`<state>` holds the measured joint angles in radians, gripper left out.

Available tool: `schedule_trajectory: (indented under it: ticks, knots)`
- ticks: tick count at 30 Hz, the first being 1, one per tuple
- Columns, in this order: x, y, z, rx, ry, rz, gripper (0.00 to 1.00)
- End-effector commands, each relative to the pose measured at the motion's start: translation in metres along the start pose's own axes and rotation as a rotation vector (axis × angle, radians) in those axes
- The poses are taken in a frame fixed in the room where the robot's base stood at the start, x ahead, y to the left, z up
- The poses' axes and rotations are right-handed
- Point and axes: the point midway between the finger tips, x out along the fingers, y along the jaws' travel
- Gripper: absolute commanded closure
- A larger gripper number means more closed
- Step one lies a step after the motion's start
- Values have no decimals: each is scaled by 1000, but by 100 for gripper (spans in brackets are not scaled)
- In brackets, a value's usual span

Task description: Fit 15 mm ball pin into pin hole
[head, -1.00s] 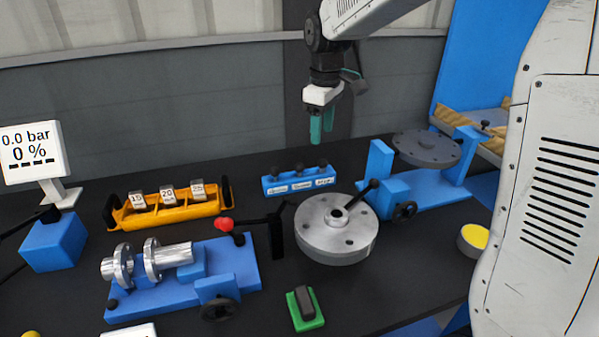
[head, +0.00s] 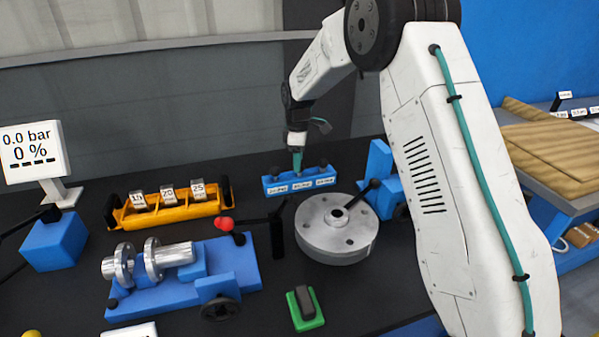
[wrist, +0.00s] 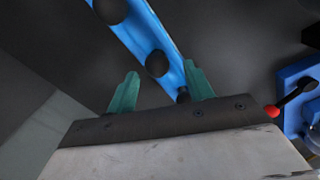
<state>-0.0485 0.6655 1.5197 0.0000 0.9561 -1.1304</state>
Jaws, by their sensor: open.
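A blue rack (head: 273,187) stands at the back middle of the bench and holds black ball-topped pins. Its small white labels are too small to read surely, so I cannot tell which pin is 15 mm. My gripper (head: 297,168) points down over the middle of the rack. In the wrist view my gripper (wrist: 163,82) is open, with its green fingers apart and nothing held. A round silver flange (head: 325,243) with several holes lies front right of the rack; I cannot tell which is the pin hole.
An orange rack (head: 170,215) with numbered blocks stands left. A blue fixture (head: 235,262) with silver flanged parts and a red-knobbed lever (head: 226,224) is in front. A green block (head: 305,318) lies near the front edge. A pressure display (head: 33,150) stands far left.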

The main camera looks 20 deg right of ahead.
Motion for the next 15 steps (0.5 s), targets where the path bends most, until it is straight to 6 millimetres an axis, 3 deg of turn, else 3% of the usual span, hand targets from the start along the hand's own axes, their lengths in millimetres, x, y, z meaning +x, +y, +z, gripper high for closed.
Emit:
schedule_trajectory:
  ticks: [6,13,15]
  knots:
    - [32,3,3,0,-1,-1,48]
    - [35,3,3,1,0,0,48]
    - [35,3,3,1,0,0,65]
